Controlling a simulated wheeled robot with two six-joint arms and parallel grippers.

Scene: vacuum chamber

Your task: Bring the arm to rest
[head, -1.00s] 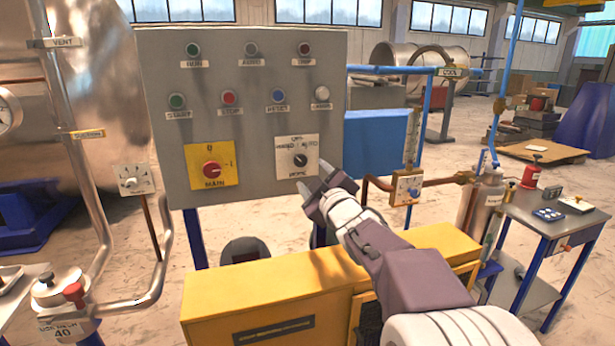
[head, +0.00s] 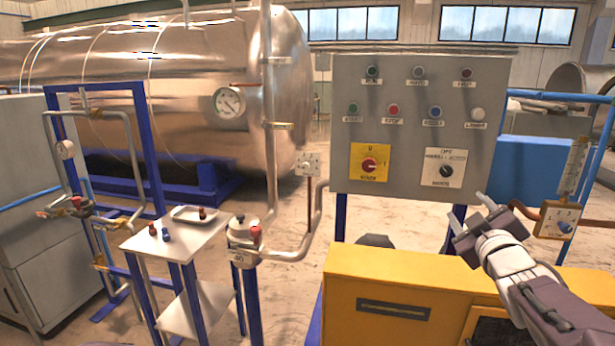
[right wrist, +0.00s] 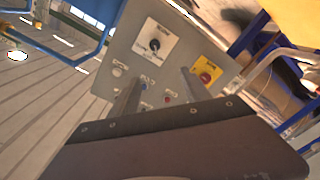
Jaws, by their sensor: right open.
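My right gripper (head: 472,222) is in the head view at the right, in front of the lower right part of the grey control panel (head: 350,120). Its two fingers are apart, with nothing between them. In the right wrist view the open fingers (right wrist: 158,92) point toward the panel, which looks tilted there. A gap seems to lie between the fingertips and the panel, though its size is hard to tell. The black selector knob (head: 446,171) and the red main switch (head: 369,165) are on the panel. My left gripper is not in view.
A yellow cabinet (head: 345,285) stands below the panel, under my right arm. A small white table (head: 190,240) with a tray and small parts is at the left. A large metal chamber (head: 190,90) fills the back. A blue-knobbed box (head: 557,222) is close right of my gripper.

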